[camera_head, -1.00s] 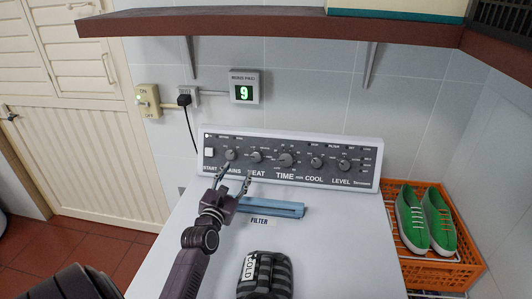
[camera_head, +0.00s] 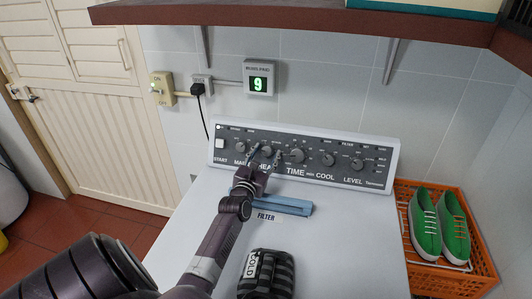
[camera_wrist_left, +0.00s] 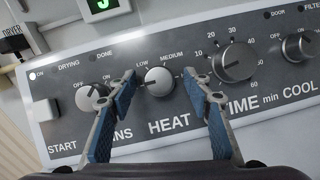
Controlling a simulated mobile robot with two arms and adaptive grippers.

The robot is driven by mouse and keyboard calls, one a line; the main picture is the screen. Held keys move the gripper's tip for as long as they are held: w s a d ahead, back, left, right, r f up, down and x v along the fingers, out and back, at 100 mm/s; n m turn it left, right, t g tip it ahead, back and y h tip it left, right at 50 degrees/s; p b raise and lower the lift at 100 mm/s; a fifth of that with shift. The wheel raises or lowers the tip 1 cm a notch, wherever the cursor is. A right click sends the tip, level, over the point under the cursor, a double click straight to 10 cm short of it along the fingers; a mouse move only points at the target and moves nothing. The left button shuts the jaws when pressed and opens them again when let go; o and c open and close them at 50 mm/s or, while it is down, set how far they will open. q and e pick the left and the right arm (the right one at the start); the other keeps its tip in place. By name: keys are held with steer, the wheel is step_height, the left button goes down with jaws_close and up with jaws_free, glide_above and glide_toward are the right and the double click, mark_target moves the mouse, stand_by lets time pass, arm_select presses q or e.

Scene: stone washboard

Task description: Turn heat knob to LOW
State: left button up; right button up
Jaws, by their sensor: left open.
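The heat knob (camera_wrist_left: 159,81) is a small round light knob above the word HEAT, with LOW at its upper left and MEDIUM at its upper right. Its mark seems to point left, but this is hard to read. My left gripper (camera_wrist_left: 167,79) is open, with one blue-padded finger on each side of the knob. I cannot tell whether the fingers touch it. In the head view the left gripper (camera_head: 265,156) reaches up to the control panel (camera_head: 215,158) and partly covers the HEAT label. My right gripper is not in view.
The mains knob (camera_wrist_left: 91,97) sits close left of the left finger, and the larger time knob (camera_wrist_left: 233,61) close right. Below the panel are a blue filter (camera_head: 290,206) and a dark striped object (camera_head: 265,275). An orange crate (camera_head: 480,260) holds green shoes (camera_head: 425,225).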

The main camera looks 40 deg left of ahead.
arm_select(q)
steer(key=shift+r, duration=0.1)
steer(key=c, duration=1.1)
steer(key=shift+c, duration=0.2)
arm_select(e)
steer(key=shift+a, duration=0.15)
